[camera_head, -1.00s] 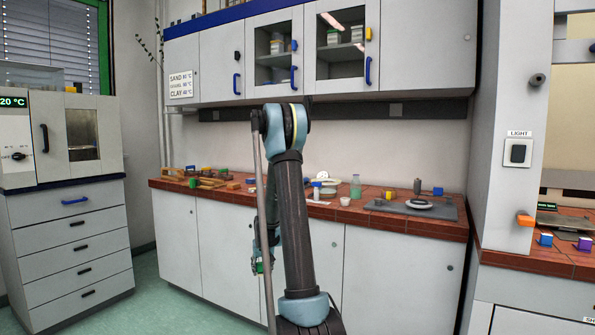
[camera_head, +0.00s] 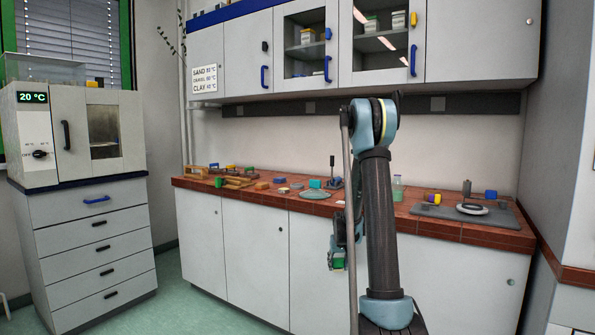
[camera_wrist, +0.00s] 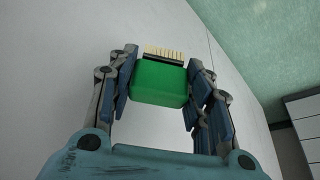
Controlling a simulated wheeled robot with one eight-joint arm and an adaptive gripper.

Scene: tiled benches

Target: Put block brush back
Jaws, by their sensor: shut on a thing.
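The block brush (camera_wrist: 160,83) has a green block body and a row of pale bristles on its far side. My gripper (camera_wrist: 159,88) is shut on the green body, with a finger on each side of it. In the head view my gripper (camera_head: 338,258) hangs low in front of the bench cabinets, below the bench top, and the green of the brush shows at its end. My arm hides part of the bench behind it.
Wall cabinets (camera_head: 300,60) hang above. An oven (camera_head: 72,130) on drawers stands left. The floor between is clear.

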